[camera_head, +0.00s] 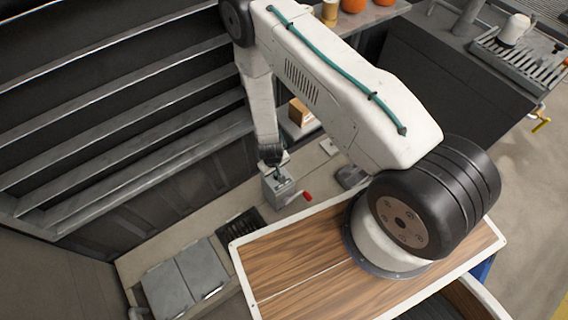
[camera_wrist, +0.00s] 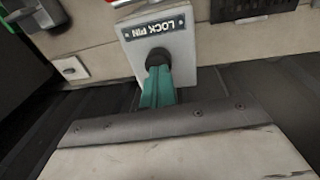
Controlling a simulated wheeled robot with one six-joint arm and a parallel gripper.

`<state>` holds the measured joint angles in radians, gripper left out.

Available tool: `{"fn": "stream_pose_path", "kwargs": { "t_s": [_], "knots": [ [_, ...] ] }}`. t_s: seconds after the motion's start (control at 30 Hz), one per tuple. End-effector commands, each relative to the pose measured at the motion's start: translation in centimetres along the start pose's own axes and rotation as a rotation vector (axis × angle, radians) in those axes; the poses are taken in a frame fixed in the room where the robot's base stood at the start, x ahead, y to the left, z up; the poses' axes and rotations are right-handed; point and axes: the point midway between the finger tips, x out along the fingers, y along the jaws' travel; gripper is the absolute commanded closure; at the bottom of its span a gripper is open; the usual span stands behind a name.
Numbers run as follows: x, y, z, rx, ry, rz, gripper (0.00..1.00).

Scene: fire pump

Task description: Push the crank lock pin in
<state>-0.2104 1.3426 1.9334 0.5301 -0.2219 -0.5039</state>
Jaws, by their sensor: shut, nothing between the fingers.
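The lock pin (camera_wrist: 158,56) is a round black knob on a light grey plate (camera_wrist: 181,50) labelled "LOCK PIN" in the wrist view. My gripper (camera_wrist: 158,70) has its teal fingers shut and empty. Its tips are right at the knob and cover its lower part. I cannot tell whether they touch it or how far in the pin sits. In the head view my gripper (camera_head: 278,173) is at the top of a small grey box (camera_head: 277,192). A crank with a red handle (camera_head: 308,196) sticks out to the right of that box. The pin itself is hidden there.
A wooden-topped counter with a white rim (camera_head: 290,262) lies in front of the box. Dark slatted shelving (camera_head: 110,110) stands close on the left. A cardboard box (camera_head: 300,112) sits behind.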

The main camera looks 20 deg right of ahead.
Motion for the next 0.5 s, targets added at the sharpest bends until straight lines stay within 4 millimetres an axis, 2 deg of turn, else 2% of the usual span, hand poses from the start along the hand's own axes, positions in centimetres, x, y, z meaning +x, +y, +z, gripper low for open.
{"fn": "stream_pose_path", "kwargs": {
  "t_s": [0.17,0.27,0.5],
  "knots": [
    [-0.8,0.1,0.2,0.0,-0.004,0.0,1.0],
    [-2.5,0.2,-0.1,0.003,0.0,0.0,1.0],
    [-8.0,0.5,-0.4,0.007,0.005,0.001,1.0]
  ]
}}
